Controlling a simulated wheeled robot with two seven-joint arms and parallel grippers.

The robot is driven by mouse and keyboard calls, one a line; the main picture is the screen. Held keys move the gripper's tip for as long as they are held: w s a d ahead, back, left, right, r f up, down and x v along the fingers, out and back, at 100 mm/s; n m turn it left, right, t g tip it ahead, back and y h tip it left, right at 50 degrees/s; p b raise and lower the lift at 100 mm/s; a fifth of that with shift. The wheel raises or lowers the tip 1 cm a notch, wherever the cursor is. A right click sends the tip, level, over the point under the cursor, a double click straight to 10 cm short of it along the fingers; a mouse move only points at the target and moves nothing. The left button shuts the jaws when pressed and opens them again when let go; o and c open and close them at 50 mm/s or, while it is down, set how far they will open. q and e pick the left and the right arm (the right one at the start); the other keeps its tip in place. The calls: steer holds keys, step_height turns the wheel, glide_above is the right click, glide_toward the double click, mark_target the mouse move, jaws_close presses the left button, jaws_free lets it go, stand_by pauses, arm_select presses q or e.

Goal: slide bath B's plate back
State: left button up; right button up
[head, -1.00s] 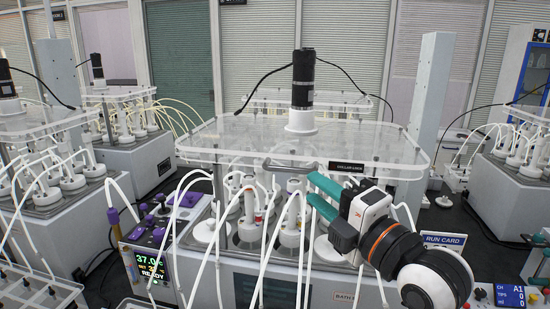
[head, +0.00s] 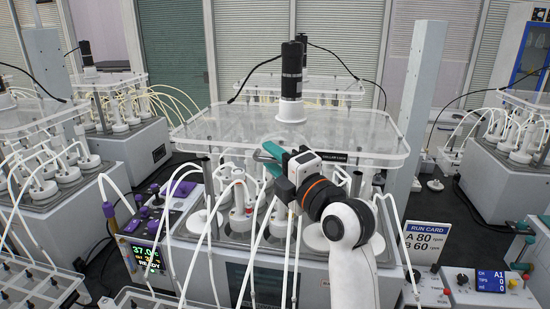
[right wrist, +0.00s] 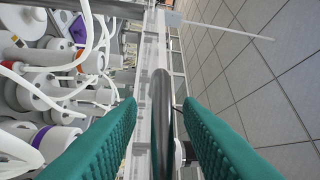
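Bath B's plate (head: 225,126) is a clear sheet with rounded corners and a black upright motor (head: 291,70) on a white collar. It lies above the bath's white-capped vessels (head: 240,195). My right gripper (head: 268,154) is at the plate's front edge, its teal fingers pointing at the edge. In the right wrist view the grey handle bar (right wrist: 162,115) stands between the two teal fingers, with gaps visible on both sides. The fingers are open around it. My wrist and arm hide part of the bath's front. My left gripper is not in view.
White tubes loop in front of the bath. A controller (head: 147,255) with a lit screen stands at left. A grey column (head: 417,100) rises at right, with a run card (head: 426,241) below it. Other baths (head: 135,150) stand at left and right.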

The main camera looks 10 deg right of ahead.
mark_target(284, 142)
steer(key=shift+d, duration=0.1)
jaws_close()
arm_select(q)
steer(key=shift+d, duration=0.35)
arm_select(e)
steer(key=w+d, duration=0.1)
steer(key=w, duration=0.1)
steer(key=w+d+b, duration=0.1)
steer(key=w, duration=0.2)
steer(key=w+d+b, duration=0.1)
steer(key=w, duration=0.2)
steer(key=shift+d, duration=0.25)
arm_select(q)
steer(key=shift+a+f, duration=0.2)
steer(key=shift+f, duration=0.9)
arm_select(e)
jaws_free()
